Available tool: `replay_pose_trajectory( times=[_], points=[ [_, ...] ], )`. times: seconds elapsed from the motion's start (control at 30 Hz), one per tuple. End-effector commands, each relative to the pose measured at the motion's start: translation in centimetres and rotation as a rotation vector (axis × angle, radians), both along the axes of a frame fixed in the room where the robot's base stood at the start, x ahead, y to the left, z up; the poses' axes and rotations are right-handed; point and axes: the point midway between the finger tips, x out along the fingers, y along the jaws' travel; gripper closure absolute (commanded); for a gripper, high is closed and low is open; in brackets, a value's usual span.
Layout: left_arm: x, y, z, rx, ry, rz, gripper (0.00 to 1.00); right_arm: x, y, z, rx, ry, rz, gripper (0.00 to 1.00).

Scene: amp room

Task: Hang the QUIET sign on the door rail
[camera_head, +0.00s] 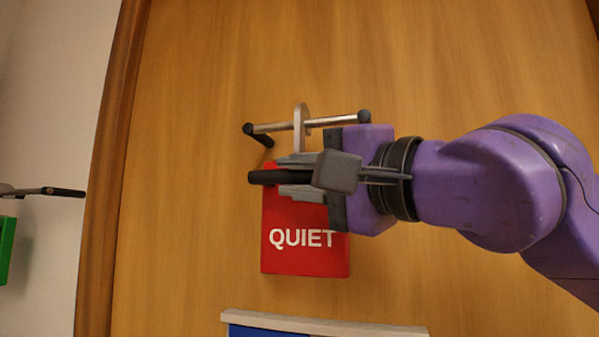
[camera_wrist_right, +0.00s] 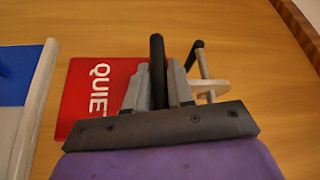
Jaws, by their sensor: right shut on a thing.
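The red QUIET sign (camera_head: 305,258) hangs upright in front of the wooden door, with a pale hook (camera_head: 300,138) at its top. The hook's curved top rises above the silver door rail (camera_head: 335,121) and overlaps it; I cannot tell whether it rests on the rail. My right gripper (camera_head: 290,177) comes from the right and is shut on the sign's black grip bar (camera_head: 262,177), hiding part of the sign's upper portion. In the right wrist view the bar (camera_wrist_right: 157,60) stands between the fingers, with the sign (camera_wrist_right: 95,88) behind. My left gripper is out of view.
A pale-framed blue panel (camera_head: 270,332) is on the door below the sign. The brown door frame (camera_head: 105,170) runs down the left. On the wall beyond it are a dark bar (camera_head: 62,192) and part of a green object (camera_head: 6,248). The door above the rail is bare.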

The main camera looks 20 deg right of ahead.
Motion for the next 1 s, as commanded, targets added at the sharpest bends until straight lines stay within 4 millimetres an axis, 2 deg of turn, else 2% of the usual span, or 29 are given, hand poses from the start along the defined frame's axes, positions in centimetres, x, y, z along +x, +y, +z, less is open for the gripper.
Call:
replay_pose_trajectory(
  times=[0.23, 0.27, 0.33, 0.37, 0.67, 0.77, 1.0],
  points=[
    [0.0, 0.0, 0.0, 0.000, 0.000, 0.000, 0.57, 0.0, 0.0, 0.0, 0.000, -0.002, 0.000, 1.00],
    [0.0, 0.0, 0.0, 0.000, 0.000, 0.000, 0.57, 0.0, 0.0, 0.0, 0.000, -0.001, 0.000, 0.74],
    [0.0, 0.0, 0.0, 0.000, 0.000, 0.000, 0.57, 0.0, 0.0, 0.0, 0.000, -0.001, 0.000, 0.51],
    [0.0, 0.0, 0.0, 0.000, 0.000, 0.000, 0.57, 0.0, 0.0, 0.0, 0.000, -0.001, 0.000, 0.48],
    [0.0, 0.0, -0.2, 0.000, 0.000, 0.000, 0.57, -0.2, -0.1, -0.1, 0.000, 0.000, 0.000, 0.48],
    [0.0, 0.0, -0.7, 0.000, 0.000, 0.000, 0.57, -1.5, -0.8, -0.4, 0.002, -0.003, 0.000, 0.48],
    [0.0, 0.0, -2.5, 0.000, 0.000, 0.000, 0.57, -6.4, -3.6, -1.3, 0.003, -0.005, -0.001, 0.48]
  ],
)
